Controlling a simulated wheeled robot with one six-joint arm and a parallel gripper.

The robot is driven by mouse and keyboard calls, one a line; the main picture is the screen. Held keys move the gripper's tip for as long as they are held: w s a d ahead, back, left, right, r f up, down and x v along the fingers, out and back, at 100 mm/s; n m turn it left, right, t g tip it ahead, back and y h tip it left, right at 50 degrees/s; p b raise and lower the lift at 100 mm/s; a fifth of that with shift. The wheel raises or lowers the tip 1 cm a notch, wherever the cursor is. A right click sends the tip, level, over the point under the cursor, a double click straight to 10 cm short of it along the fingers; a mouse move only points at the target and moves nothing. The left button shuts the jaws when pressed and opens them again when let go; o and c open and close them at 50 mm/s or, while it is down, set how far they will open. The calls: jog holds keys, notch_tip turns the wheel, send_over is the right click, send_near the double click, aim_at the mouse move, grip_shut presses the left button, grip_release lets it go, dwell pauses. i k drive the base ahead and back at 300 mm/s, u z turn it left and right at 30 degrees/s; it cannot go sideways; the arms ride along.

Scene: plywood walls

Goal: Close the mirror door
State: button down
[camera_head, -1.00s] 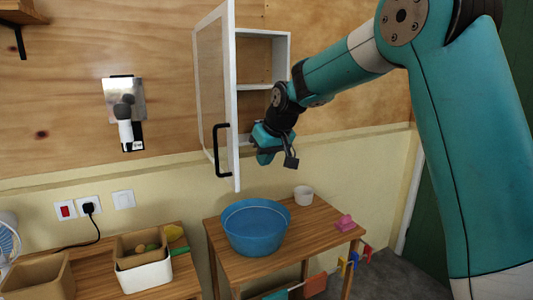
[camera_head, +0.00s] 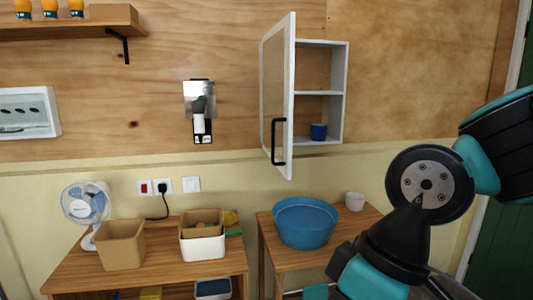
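The mirror door (camera_head: 276,98) of the white wall cabinet stands open. It is hinged at the cabinet's left side and juts out toward me. It has a white frame, and a black bar handle (camera_head: 279,142) sits low near its free edge. The cabinet (camera_head: 338,95) is open to view, with one shelf and a blue mug (camera_head: 318,132) at its bottom. My arm is folded at the lower right, away from the door. I cannot make out my gripper's fingers; they seem to lie below the picture edge.
A wooden table (camera_head: 264,222) below holds a blue basin (camera_head: 304,222) and a white cup (camera_head: 354,201). A bench (camera_head: 70,274) at left holds a fan (camera_head: 86,203) and boxes. The wall between the door and the paper holder (camera_head: 200,110) is bare.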

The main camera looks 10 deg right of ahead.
aim_at(278, 44)
jog(key=u, duration=1.05)
jog(key=i, duration=0.75)
jog(key=z, duration=0.55)
jog(key=i, duration=0.8)
jog(key=z, duration=0.6)
